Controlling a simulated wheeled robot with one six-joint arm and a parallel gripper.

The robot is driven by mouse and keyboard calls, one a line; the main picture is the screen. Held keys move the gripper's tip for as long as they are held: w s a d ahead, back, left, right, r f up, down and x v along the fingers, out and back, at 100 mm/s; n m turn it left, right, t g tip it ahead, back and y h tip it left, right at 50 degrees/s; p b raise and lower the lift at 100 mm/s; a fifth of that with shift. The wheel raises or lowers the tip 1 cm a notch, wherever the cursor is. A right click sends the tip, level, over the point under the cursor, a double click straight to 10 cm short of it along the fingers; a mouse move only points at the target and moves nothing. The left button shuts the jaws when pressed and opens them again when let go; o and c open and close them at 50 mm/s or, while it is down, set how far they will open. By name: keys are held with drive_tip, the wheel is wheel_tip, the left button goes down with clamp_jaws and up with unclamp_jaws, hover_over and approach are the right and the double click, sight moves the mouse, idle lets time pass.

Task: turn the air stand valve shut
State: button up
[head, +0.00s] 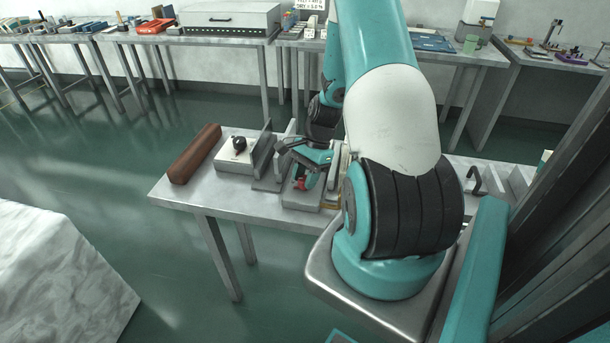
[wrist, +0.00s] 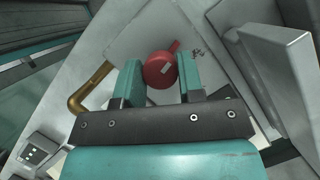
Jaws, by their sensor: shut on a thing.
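The air stand valve has a red round knob (wrist: 163,71) with a short red lever pointing to the upper right in the wrist view. It stands on a pale grey plate (wrist: 143,38). My gripper (wrist: 159,64) has its two teal fingers on either side of the knob and is shut on it. In the head view my gripper (head: 309,172) reaches down to the stand, and a bit of the red knob (head: 300,183) shows beneath it. My arm hides part of the stand there.
A brass bent pipe (wrist: 88,90) lies left of the knob. A grey upright block (wrist: 277,75) stands close on the right. On the table (head: 175,197) are a brown bar (head: 195,153) and a box with a black knob (head: 238,158).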

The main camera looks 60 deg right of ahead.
drive_tip(key=n+g, duration=0.1)
drive_tip(key=n, duration=0.3)
drive_tip(key=shift+n+g+p, duration=0.3)
drive_tip(key=shift+g+p, duration=0.05)
drive_tip(key=shift+g, duration=0.05)
drive_tip(key=n+g, duration=0.1)
drive_tip(key=n, duration=0.2)
drive_tip(key=shift+w+n+h, duration=0.15)
drive_tip(key=shift+n+h, duration=0.25)
drive_tip(key=n+g, duration=0.1)
drive_tip(key=n, duration=0.2)
drive_tip(key=shift+h, duration=0.4)
drive_tip(key=shift+n+g+h+p, duration=0.3)
drive_tip(key=shift+n+g+h, duration=0.25)
drive_tip(key=shift+n, duration=1.45)
drive_tip(key=o, duration=0.9)
drive_tip(key=shift+a, duration=0.1)
drive_tip(key=b+v, duration=0.2)
drive_tip(key=v, duration=1.5)
drive_tip(key=shift+r, duration=0.25)
